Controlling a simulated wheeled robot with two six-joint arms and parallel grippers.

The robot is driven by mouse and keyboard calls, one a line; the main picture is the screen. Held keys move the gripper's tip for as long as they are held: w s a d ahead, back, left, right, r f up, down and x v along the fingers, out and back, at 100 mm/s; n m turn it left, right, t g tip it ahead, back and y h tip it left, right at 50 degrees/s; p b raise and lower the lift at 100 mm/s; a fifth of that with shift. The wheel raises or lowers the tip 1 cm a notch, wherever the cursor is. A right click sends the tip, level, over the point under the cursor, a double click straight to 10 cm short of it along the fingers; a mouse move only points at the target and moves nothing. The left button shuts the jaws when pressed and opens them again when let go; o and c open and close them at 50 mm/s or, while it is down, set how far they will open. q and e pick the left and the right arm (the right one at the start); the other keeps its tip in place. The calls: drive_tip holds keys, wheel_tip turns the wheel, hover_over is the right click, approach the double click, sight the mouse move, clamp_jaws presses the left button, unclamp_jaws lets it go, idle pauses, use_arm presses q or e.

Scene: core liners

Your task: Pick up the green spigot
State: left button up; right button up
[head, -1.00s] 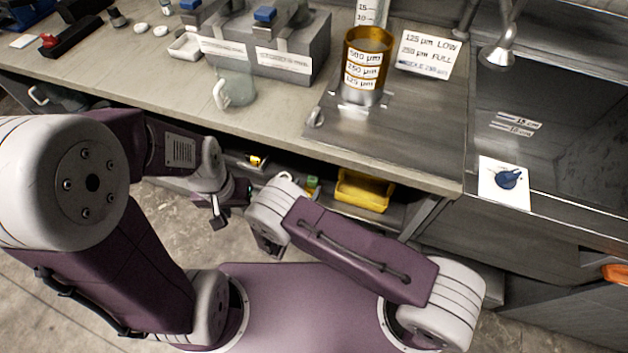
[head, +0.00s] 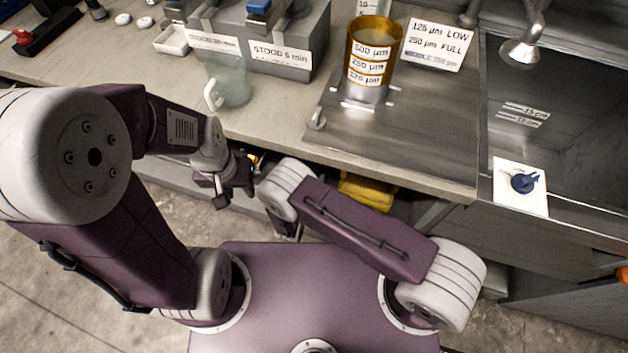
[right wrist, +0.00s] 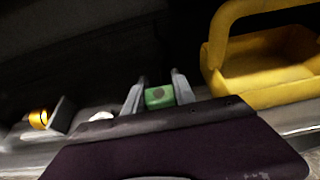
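The green spigot (right wrist: 160,97) is a small green block with a darker round mark on its face, in the middle of the right wrist view. My right gripper (right wrist: 159,88) has one finger on each side of it, with narrow gaps seeming to show, so it looks open around or just before the spigot. In the head view the spigot is hidden behind my right arm and the counter edge. My left gripper (head: 230,188) is beside the counter's front edge, left of my right arm. Its fingers are too small and dark to tell their state.
A yellow bin (right wrist: 265,78) with a handle stands right of the spigot on the shelf under the counter (head: 270,125). An orange-ended item (right wrist: 39,118) lies to the left. Above, a glass mug (head: 230,85) and an amber-topped cylinder (head: 370,60) stand on the counter.

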drive_tip(key=shift+f, duration=0.1)
clamp_jaws()
drive_tip(key=shift+w+f, duration=0.1)
drive_tip(key=shift+w, duration=0.05)
